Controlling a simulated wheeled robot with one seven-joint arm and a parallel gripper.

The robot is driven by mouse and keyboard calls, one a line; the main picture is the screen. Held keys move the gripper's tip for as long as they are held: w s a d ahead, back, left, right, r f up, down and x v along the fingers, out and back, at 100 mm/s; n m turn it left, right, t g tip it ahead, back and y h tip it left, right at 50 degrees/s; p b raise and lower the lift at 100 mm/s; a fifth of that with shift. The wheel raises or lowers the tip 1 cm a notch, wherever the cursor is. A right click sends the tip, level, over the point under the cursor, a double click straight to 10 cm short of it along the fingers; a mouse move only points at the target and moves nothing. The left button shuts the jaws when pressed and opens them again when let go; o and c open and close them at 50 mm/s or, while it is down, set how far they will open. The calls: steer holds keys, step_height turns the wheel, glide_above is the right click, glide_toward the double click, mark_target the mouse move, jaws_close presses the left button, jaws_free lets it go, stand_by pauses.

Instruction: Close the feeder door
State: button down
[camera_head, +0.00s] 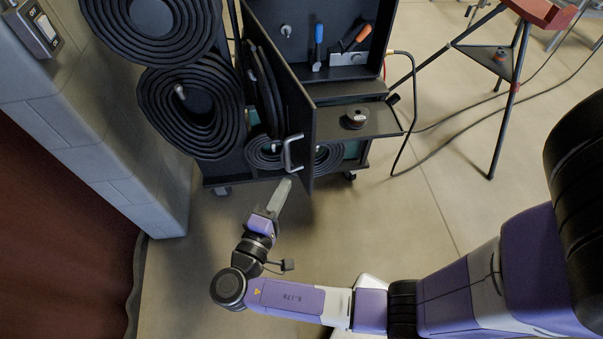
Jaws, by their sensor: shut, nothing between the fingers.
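The feeder door (287,95) is a dark panel on the front of a black wheeled cabinet. It stands swung outward, seen nearly edge-on, with a coil of black cable hanging behind it. A pale metal handle (291,153) is at its lower front edge. My gripper (285,184) is shut and empty. Its fingertips point up at the handle and lie just below it in the picture. I cannot tell whether they touch the handle or the door. Part of the cabinet's inside is hidden behind the door.
A shelf holds a small spool (356,118), right of the door. Thick black hose coils (190,105) hang on the left near a grey block wall (120,160). A tripod stand (508,90) and a cable (440,155) are on the right.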

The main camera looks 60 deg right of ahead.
mark_target(308, 165)
steer(key=d, duration=0.1)
steer(key=s+d+p, duration=0.1)
steer(key=d, duration=0.2)
steer(key=shift+s+d, duration=0.3)
steer(key=shift+s, duration=0.05)
steer(key=shift+s+d+p, duration=0.2)
steer(key=shift+d+p, duration=0.15)
steer(key=shift+s, duration=0.1)
